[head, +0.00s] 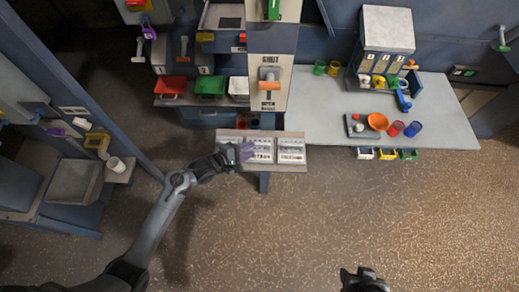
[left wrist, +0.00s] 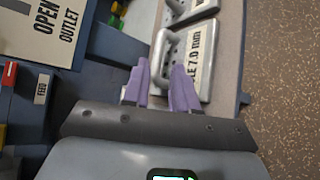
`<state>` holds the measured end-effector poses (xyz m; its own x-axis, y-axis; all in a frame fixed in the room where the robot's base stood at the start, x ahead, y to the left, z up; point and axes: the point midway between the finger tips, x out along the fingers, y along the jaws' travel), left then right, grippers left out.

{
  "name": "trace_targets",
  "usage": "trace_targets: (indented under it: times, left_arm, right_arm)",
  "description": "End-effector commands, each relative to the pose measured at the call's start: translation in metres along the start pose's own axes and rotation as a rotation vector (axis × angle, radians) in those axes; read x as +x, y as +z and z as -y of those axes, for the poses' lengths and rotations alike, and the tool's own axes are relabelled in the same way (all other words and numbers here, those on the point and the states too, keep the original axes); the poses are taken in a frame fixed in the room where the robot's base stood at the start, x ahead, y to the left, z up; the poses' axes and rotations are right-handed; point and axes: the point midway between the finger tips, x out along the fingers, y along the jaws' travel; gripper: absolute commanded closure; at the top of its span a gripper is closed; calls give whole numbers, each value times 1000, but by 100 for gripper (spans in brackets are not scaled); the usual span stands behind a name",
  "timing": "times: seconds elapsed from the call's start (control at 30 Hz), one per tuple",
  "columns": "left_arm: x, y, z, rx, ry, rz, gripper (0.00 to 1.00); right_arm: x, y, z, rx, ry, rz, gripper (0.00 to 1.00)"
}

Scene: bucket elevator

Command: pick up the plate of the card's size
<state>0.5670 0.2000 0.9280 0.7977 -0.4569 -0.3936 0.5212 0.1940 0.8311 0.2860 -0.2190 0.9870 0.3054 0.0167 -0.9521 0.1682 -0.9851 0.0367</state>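Grey metal plates with handles and white labels lie on a small shelf (head: 295,168) in the middle of the head view. In the left wrist view the nearer plate (left wrist: 202,62) has a label ending in "7.0 mm" and a loop handle (left wrist: 165,52). Another plate (left wrist: 186,9) lies beyond it, its label cut off. My left gripper (head: 247,152) is over the shelf. Its purple fingers (left wrist: 162,84) are apart, at the near end of that handle; contact cannot be told. My right gripper (head: 364,280) is dark and cut off at the bottom edge. I cannot make out a size card.
A panel (head: 277,92) with an orange handle stands behind the shelf. A light table (head: 445,115) at the right holds a tray, an orange bowl and cups. Red, green and white bins (head: 210,87) stand at the back left. The floor (head: 290,225) in front is clear.

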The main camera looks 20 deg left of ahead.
Motion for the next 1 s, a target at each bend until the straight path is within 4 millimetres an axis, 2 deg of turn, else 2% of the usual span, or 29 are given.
trace_targets:
  times: [0.3,0.43,0.67,0.87,1.0]
  left_arm:
    - [39,1,-1,-1,1,1,73]
    - [46,1,-2,0,1,0,73]
    - [47,1,-1,1,0,0,73]
    - [46,1,-1,1,0,0,100]
    - [46,1,-1,1,0,0,100]
  right_arm:
    - [7,2,-1,-2,3,-1,57]
    - [7,2,0,0,2,-1,57]
    - [7,1,1,5,-3,-1,57]
    - [7,1,2,8,-5,-2,57]
    - [7,1,2,8,-5,-2,57]
